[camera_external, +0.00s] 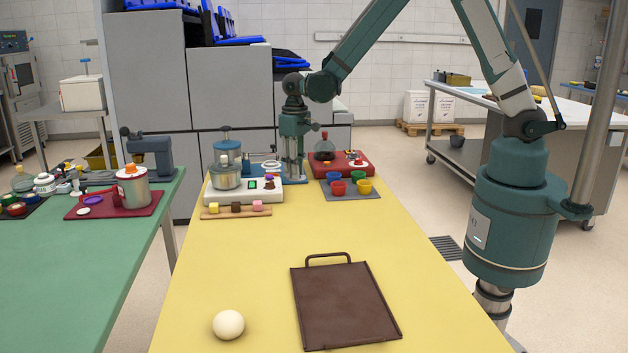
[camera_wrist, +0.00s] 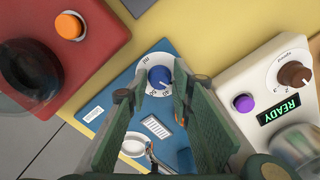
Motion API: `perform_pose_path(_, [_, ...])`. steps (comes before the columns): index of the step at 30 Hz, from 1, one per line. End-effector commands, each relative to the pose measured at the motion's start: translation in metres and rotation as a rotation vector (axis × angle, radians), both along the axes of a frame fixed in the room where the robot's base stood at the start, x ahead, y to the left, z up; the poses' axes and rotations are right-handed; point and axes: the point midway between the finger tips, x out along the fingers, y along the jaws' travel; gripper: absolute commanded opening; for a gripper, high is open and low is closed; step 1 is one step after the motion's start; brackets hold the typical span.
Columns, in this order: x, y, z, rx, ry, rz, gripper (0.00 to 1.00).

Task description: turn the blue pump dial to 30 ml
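The blue pump dial (camera_wrist: 160,77) shows in the wrist view, on a round white scale (camera_wrist: 148,62) set in the blue pump base (camera_wrist: 118,92). The scale carries numbers and "ml"; I cannot tell surely which number the dial points to. My gripper (camera_wrist: 155,96) is open, its two fingers spread on either side of the dial in the picture. Whether they touch it I cannot tell. In the external view my gripper (camera_external: 294,150) points down over the pump at the back of the yellow table, and the dial is hidden there.
A white unit (camera_wrist: 262,82) with a brown knob, purple button and READY display stands close right in the wrist view. A red base (camera_wrist: 100,45) with an orange button stands close left. A brown tray (camera_external: 345,300) and a pale ball (camera_external: 228,324) lie at the table's front.

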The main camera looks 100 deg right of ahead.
Motion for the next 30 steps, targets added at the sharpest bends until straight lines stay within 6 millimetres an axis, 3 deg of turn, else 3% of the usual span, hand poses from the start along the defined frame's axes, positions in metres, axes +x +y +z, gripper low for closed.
perform_pose_path(2, [0.0, 0.0, 0.0, 0.0, 0.0, 0.0, 0.35])
perform_pose_path(17, [0.0, 0.0, 0.004, -0.001, 0.001, 0.0, 0.35])
perform_pose_path(30, [-0.001, 0.0, 0.045, -0.001, 0.001, 0.0, 0.35])
